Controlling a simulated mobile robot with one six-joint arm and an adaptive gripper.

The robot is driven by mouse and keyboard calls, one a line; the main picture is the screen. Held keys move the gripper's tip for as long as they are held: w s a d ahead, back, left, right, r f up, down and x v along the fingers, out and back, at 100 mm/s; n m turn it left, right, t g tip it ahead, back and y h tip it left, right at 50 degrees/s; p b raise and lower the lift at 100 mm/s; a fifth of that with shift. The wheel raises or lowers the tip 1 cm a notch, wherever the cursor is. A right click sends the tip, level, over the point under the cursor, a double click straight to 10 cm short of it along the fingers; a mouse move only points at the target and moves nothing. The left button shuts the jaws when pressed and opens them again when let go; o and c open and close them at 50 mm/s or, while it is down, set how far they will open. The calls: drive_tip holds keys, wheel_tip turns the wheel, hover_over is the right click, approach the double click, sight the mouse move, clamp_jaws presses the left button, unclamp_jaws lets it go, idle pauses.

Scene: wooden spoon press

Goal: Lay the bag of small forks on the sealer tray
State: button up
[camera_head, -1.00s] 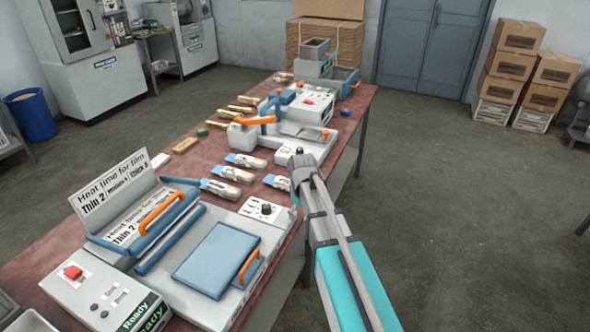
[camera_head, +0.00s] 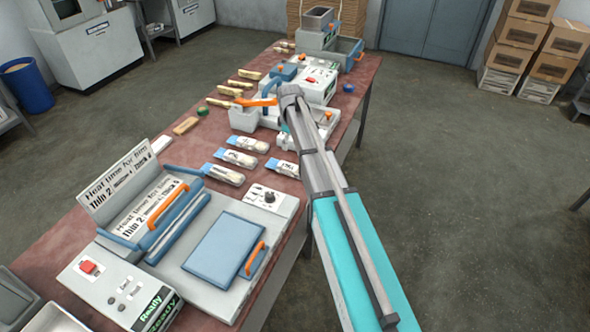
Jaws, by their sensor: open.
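Several clear bags with blue ends lie on the red table, between the sealer and the machines farther back. They include a front bag (camera_head: 223,174), one behind it (camera_head: 239,158), a back one (camera_head: 248,144) and a right one (camera_head: 283,168) near my arm. Their contents are too small to tell which holds small forks. The sealer (camera_head: 200,283) stands at the near end, with a flat blue tray (camera_head: 224,249) with an orange handle, bare on top. My arm reaches in from the lower right, its far end above the table beyond the bags. My gripper is hidden behind it.
A control box with a red button (camera_head: 88,267) and a Ready sign stands at front left. A sign board (camera_head: 118,182) rises behind the sealer's raised blue bar. Wooden pieces (camera_head: 186,126) lie along the table's left side. Machines (camera_head: 310,85) fill the far end.

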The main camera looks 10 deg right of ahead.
sight(293, 168)
drive_tip(key=shift+d+f, duration=0.1)
wheel_tip(293, 168, down, 8)
drive_tip(key=b, duration=0.8)
drive_tip(key=shift+d+f+b, duration=0.1)
drive_tip(key=shift+f+b, duration=0.1)
drive_tip(key=shift+b, duration=0.15)
drive_tip(key=shift+s+f, duration=0.1)
drive_tip(key=shift+f, duration=0.05)
drive_tip(key=f+b, duration=0.2)
drive_tip(key=b, duration=0.1)
drive_tip(key=shift+s+d+f, duration=0.15)
drive_tip(key=shift+d+f, duration=0.05)
drive_tip(key=shift+f, duration=0.2)
drive_tip(key=shift+f+b, duration=1.05)
drive_tip(key=shift+b, duration=0.05)
drive_tip(key=c, duration=0.9)
